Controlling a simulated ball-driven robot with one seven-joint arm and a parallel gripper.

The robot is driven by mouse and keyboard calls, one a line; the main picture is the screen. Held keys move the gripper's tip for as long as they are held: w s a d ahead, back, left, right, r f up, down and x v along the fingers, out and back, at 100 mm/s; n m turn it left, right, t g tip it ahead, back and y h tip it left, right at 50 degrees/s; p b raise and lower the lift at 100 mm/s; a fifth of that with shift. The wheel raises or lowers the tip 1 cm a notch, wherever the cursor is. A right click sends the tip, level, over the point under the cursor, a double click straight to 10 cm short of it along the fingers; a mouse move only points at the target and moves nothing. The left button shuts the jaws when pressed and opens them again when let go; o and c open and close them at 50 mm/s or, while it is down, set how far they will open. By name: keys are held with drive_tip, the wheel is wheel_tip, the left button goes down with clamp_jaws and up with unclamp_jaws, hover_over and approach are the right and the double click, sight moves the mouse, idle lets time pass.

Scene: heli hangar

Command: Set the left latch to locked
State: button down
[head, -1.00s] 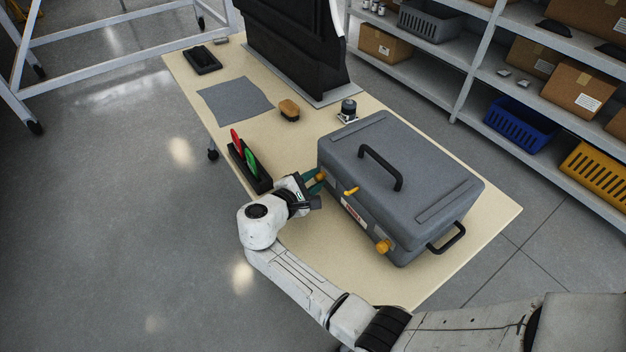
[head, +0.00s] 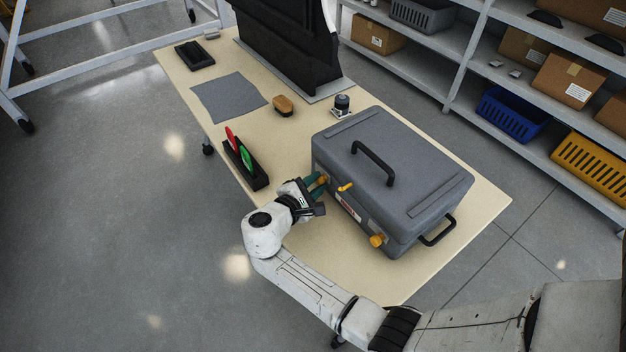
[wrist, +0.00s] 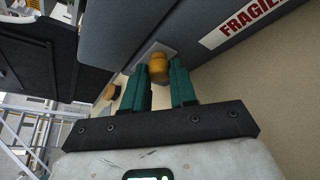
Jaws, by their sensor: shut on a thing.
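A grey case (head: 390,165) with a black top handle stands on the table. Its left latch, a yellow-orange knob (wrist: 158,68) on a small grey plate, sits on the front face between my gripper's fingers. My gripper (head: 315,187) is at the left end of that face. In the wrist view its two teal fingers (wrist: 160,85) are closed on either side of the knob. A yellow lever (head: 345,187) is at the middle of the front, and the right latch (head: 377,240) is an orange knob farther right. The fingers partly hide the left latch in the head view.
A black holder (head: 246,168) with a red and a green tag stands left of my gripper. Shelves stand behind the table.

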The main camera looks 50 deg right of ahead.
drive_tip(key=c, duration=0.9)
unclamp_jaws()
drive_tip(key=shift+s, duration=0.15)
drive_tip(key=shift+a, duration=0.15)
drive_tip(key=v, duration=1)
drive_tip(key=shift+a+r, duration=0.1)
drive_tip(key=shift+a, duration=0.15)
